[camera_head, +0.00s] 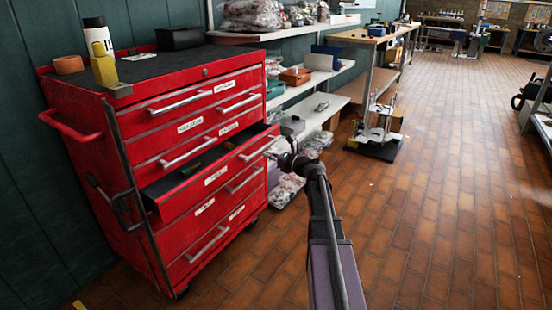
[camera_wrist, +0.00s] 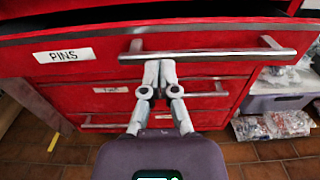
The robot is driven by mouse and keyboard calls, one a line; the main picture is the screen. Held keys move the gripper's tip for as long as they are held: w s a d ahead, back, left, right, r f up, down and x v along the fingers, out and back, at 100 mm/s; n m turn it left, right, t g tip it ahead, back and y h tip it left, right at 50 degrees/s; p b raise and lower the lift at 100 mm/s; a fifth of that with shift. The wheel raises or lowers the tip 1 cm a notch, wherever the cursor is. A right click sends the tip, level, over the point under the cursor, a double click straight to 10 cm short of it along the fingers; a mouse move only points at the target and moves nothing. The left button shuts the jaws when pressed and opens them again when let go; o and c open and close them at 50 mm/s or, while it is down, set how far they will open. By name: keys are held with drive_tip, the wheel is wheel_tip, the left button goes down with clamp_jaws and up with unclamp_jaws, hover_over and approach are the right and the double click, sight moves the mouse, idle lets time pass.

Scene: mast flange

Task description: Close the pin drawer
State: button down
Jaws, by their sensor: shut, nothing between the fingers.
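The pin drawer stands partly pulled out of a red tool cabinet (camera_head: 240,108). Its red front bears a "PINS" label (camera_wrist: 62,55) in the wrist view. In the head view its dark open inside (camera_head: 180,181) shows a few small items. Its silver bar handle (camera_wrist: 225,55) runs across the front in the wrist view. My gripper (camera_wrist: 159,64) is shut and empty, with its fingertips at the left part of that handle. I cannot tell whether they touch it. In the head view my gripper (camera_head: 279,156) is at the right side of the drawer front, partly hidden by my arm.
Other drawers above and below look closed. Shelves (camera_head: 325,75) and a floor stand (camera_head: 377,135) are to the right. The tiled floor (camera_head: 440,210) is clear.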

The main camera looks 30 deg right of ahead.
sight(245, 147)
drive_tip(key=x, duration=0.8)
drive_tip(key=shift+w+a, duration=0.2)
